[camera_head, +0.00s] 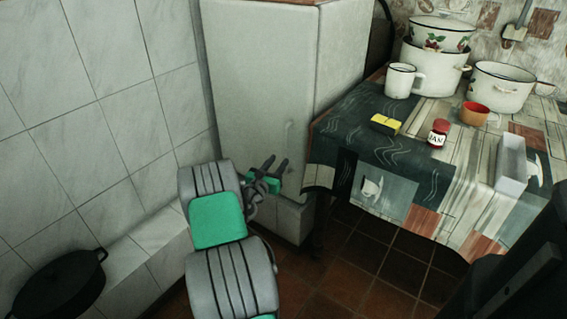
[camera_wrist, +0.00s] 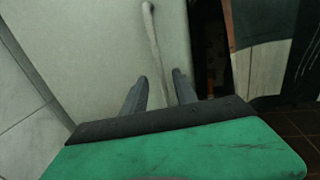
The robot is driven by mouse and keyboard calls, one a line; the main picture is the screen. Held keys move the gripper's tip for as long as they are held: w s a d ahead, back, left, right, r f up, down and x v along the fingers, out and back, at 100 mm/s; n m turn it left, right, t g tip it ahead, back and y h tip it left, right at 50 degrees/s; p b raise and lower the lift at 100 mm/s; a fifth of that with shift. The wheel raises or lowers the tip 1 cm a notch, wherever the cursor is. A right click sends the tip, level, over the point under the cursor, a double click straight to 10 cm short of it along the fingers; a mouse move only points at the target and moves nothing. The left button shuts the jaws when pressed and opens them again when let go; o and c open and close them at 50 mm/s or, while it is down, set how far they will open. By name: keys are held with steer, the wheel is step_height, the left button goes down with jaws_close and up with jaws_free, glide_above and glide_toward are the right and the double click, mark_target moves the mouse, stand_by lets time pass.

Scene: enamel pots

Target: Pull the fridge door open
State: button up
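The fridge is a pale grey-white cabinet standing against the tiled wall, and its door (camera_head: 258,80) faces me and looks shut. The fridge door also fills much of the wrist view (camera_wrist: 80,40). A thin pale upright handle (camera_head: 289,140) is near the door's right edge; it shows in the wrist view (camera_wrist: 150,28) running down toward the fingers. My gripper (camera_head: 276,161) is open in front of the door's lower right part. In the wrist view its two dark fingers (camera_wrist: 158,76) are apart, with the handle's lower end between them. I cannot tell whether they touch it.
A table (camera_head: 375,168) with a patterned cloth stands close on the right, holding pots, a mug (camera_head: 403,81), a yellow-topped box (camera_head: 385,124) and a jam jar (camera_head: 438,132). A black pan (camera_head: 62,285) sits on the tiled ledge (camera_head: 150,245) at left.

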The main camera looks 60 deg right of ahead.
mark_target(286, 151)
steer(key=d+b, duration=0.1)
steer(key=d, duration=0.4)
steer(key=shift+w+d, duration=0.15)
steer(key=shift+d, duration=0.15)
jaws_close()
stand_by(1.0)
